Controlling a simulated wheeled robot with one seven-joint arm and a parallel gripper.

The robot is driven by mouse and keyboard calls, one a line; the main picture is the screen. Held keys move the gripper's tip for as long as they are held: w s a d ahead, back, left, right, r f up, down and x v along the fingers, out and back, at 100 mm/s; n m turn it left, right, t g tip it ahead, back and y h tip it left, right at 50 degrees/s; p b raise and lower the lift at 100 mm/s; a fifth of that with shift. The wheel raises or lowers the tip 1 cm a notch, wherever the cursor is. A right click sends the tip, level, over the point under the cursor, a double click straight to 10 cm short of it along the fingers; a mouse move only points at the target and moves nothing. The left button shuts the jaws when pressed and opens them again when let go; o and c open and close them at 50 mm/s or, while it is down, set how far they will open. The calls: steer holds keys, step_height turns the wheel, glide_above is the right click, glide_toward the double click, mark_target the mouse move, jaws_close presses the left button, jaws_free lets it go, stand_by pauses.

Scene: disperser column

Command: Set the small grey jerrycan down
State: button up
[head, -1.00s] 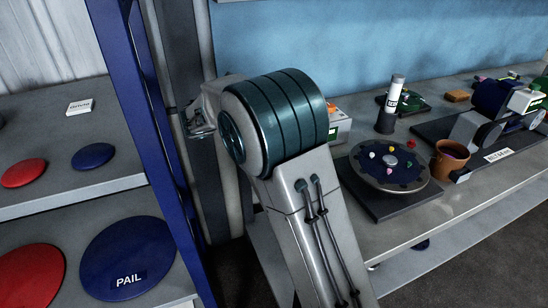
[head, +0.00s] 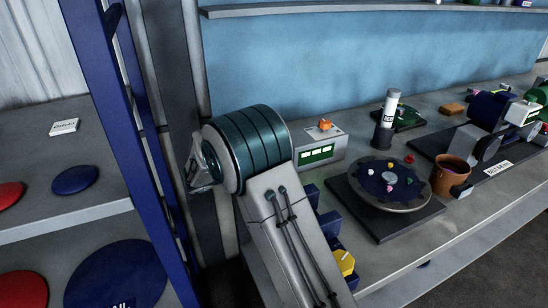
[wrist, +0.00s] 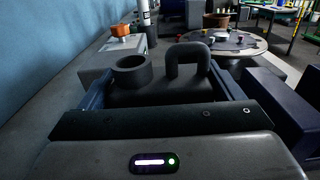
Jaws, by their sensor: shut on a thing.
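The small grey jerrycan (wrist: 153,96) is dark grey, with a round open neck (wrist: 131,70) and a looped handle (wrist: 188,60) on top. In the wrist view it sits between the two blue fingers of my gripper (wrist: 160,88), which is shut on it. The can looks upright. Its underside is hidden, so I cannot tell whether it touches the grey bench (head: 410,240).
A scale-like box (head: 320,148) with green displays bears a small orange thing (head: 324,125). A round turntable (head: 390,185), an orange-brown pot (head: 452,172) and blue blocks with a yellow knob (head: 343,262) are nearby. Blue shelving (head: 155,180) stands left.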

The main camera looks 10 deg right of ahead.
steer(key=o, duration=1.2)
steer(key=shift+f, duration=0.1)
steer(key=shift+a, duration=0.15)
steer(key=a, duration=0.2)
steer(key=s+a, duration=0.1)
steer(key=a, duration=0.4)
steer(key=shift+s+b, duration=0.3)
steer(key=shift+b, duration=0.1)
